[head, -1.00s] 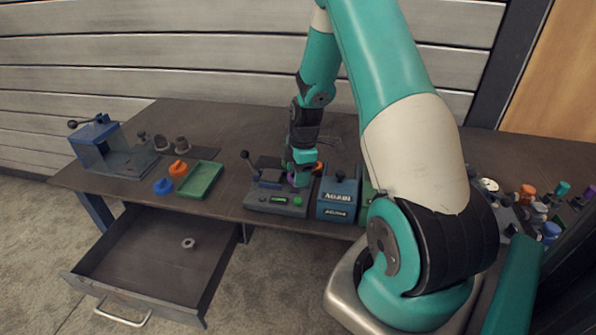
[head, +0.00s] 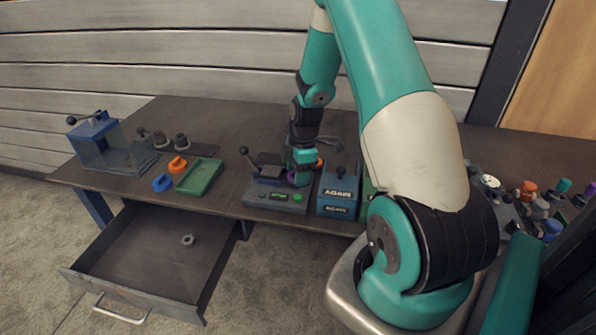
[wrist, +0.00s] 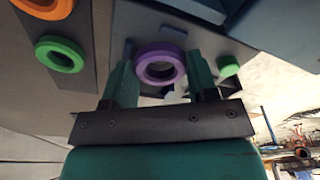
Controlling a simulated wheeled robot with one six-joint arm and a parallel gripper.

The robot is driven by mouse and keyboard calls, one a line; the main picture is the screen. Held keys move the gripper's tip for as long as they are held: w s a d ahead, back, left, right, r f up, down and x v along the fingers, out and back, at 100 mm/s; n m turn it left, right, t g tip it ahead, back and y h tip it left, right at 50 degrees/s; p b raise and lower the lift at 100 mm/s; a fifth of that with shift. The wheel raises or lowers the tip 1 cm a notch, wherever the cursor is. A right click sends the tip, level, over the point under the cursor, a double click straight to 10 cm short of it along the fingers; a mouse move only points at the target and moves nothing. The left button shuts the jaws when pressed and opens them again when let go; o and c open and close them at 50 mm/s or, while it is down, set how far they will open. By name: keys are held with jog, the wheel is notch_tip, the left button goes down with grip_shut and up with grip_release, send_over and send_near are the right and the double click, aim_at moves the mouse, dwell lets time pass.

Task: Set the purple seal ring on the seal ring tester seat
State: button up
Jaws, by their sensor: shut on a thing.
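The purple seal ring (wrist: 160,64) sits between the two fingers of my gripper (wrist: 162,80) in the wrist view, its round hole facing the camera. My gripper is shut on it. In the head view my gripper (head: 299,178) points down over the right part of the seal ring tester (head: 262,196), a grey box with a black lever, a lit green display and a green button. The tester's button (wrist: 228,66) shows right of the ring in the wrist view. The seat is hidden by the gripper and ring; I cannot tell whether the ring touches it.
A blue labelled box (head: 338,196) stands close on the tester's right. A green tray (head: 200,177) and blue and orange parts lie to the left. A drawer (head: 140,262) hangs open below. A green ring (wrist: 60,54) shows in the wrist view. Several coloured parts crowd the far right.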

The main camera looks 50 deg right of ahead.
dwell(0.3)
jog(key=o, duration=1)
jog(key=shift+w+d, duration=0.1)
jog(key=shift+w, duration=0.05)
jog(key=shift+c, duration=0.6)
jog(key=shift+r, duration=0.1)
jog(key=shift+o, duration=0.2)
jog(key=shift+r+p, duration=0.5)
jog(key=shift+r, duration=0.05)
jog(key=shift+o, duration=1.2)
jog(key=shift+r+p, duration=0.3)
jog(key=shift+r, duration=0.1)
notch_tip(320, 180, up, 5)
jog(key=p, duration=0.4)
jog(key=shift+f, duration=0.1)
